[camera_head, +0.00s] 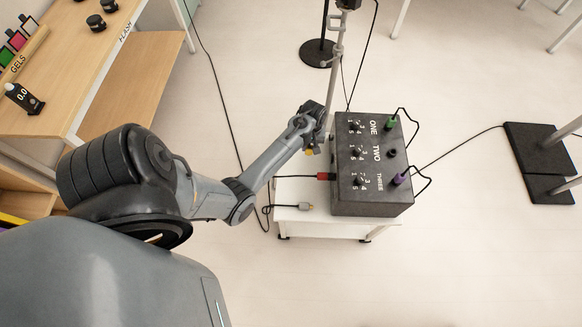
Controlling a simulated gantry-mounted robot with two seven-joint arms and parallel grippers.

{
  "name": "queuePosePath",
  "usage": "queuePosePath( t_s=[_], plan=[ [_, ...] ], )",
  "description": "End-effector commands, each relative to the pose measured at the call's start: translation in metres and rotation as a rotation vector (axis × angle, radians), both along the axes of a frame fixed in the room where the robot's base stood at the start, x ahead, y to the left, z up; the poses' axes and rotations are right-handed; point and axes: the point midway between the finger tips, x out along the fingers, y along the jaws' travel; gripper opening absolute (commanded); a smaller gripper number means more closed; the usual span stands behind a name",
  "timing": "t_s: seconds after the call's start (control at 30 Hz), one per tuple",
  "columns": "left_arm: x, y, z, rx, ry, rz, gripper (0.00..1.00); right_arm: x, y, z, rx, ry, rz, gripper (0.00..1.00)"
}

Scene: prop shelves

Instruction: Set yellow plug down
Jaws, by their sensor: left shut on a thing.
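My left gripper (313,143) is just left of the black box (375,203), near its upper left side. A small yellow plug (309,152) shows at its fingertips, and the gripper is shut on it. The plug is mostly hidden by the fingers, and I cannot tell how high it is above the white table (287,190). My right gripper is not in view.
The box carries a green plug (391,122) and a purple plug (400,179). A red plug (325,176) is at its left side. A grey connector (304,206) lies on the white table. A stand pole (335,60) rises behind. Cables trail on the floor.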

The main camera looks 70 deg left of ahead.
Motion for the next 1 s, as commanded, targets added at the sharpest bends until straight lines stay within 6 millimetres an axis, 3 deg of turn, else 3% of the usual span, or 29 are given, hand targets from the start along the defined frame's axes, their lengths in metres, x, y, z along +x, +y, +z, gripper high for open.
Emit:
queuePosePath(
  t_s=[0.03, 0.23, 0.47, 0.8, 1.0],
  plan=[
    [0.001, 0.0, -0.021, 0.0, -0.001, 0.001, 0.0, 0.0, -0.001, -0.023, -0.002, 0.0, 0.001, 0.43],
    [-0.001, -0.003, -0.05, 0.0, -0.001, 0.001, 0.0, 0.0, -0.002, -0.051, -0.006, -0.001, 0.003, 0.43],
    [-0.002, -0.004, -0.072, 0.001, 0.0, 0.001, 0.0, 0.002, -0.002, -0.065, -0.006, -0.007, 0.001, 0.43],
    [-0.003, -0.004, -0.122, 0.0, -0.001, 0.002, 0.0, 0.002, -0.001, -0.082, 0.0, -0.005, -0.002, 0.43],
    [-0.003, -0.004, -0.131, 0.0, -0.001, 0.001, 0.0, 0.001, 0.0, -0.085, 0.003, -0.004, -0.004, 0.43]
  ],
)
